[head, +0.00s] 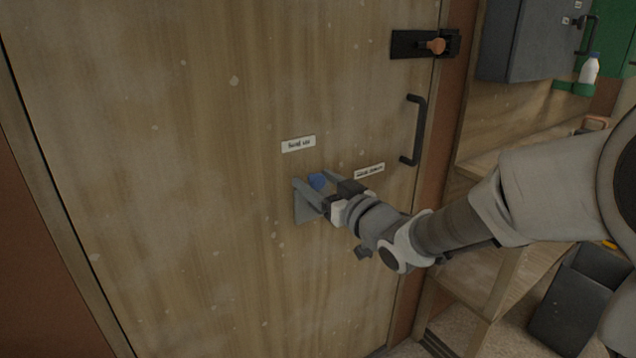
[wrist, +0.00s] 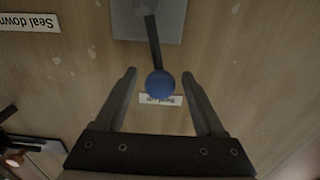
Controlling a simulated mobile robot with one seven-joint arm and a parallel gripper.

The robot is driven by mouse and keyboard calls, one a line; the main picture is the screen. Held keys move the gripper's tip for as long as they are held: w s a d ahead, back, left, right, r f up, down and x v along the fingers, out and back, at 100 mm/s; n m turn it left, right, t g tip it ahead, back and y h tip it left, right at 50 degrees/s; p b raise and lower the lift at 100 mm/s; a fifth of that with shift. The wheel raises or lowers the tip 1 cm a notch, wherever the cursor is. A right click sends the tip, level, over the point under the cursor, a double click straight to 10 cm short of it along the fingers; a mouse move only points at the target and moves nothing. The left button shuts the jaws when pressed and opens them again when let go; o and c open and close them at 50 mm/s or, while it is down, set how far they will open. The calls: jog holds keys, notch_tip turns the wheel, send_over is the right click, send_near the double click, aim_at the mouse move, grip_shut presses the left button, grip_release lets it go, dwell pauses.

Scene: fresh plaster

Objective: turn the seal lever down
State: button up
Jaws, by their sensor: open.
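The seal lever is a dark arm (wrist: 154,42) with a blue knob (wrist: 160,85), mounted on a grey plate (wrist: 178,24). The lever points up from the plate, toward the upper label (head: 298,144). My gripper (head: 311,181) is open at the lever. In the wrist view, which is upside down, its fingers (wrist: 160,75) appear on either side of the knob, with a gap on both sides. The gripper hides part of the plate in the head view.
A "Seal down" label (wrist: 28,22) sits on the door; it is also to the right of the lever in the head view (head: 370,171). A black door handle (head: 418,130) and a bolt with an orange-brown knob (head: 432,46) are farther right. The door's left is clear.

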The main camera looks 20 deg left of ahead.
grip_shut()
dwell(1.3)
